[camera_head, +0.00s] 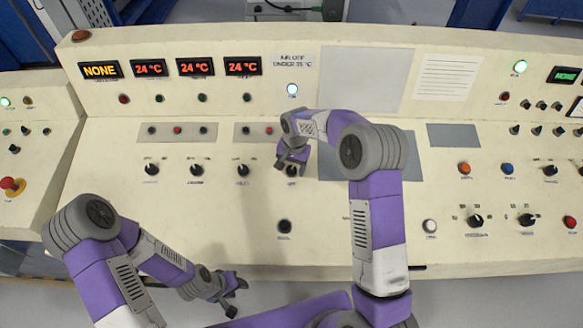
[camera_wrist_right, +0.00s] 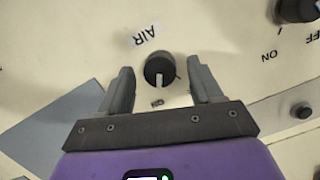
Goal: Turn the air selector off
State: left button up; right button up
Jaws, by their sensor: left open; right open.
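The air selector is a round black knob (camera_wrist_right: 160,71) with a light pointer line, beside a printed "AIR" label (camera_wrist_right: 144,36). In the right wrist view its line points down toward a small label too blurred to read surely. My right gripper (camera_head: 291,163) is open above the knob, its two fingers (camera_wrist_right: 161,72) on either side with gaps; I cannot tell their height above the panel. In the head view the gripper partly covers the knob. My left gripper (camera_head: 236,290) is open and empty in front of the console's front edge.
Similar black knobs (camera_head: 243,170) stand in a row to the left, and a neighbouring knob (camera_wrist_right: 296,9) shows ON and OFF labels. A sign (camera_head: 292,61) reads "AIR OFF UNDER 35 °C"; displays (camera_head: 243,66) read 24 °C. A white lamp (camera_head: 292,89) is lit.

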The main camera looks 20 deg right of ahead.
jog(key=shift+f, duration=0.35)
jog(key=c, duration=1.1)
jog(key=shift+o, duration=0.2)
jog(key=shift+n, duration=0.4)
jog(key=n+h, duration=0.1)
jog(key=n, duration=0.3)
jog(key=shift+a+n, duration=0.15)
jog(key=shift+n, duration=0.15)
jog(key=n+h, duration=0.1)
jog(key=n, duration=0.5)
jog(key=shift+n+h, duration=0.3)
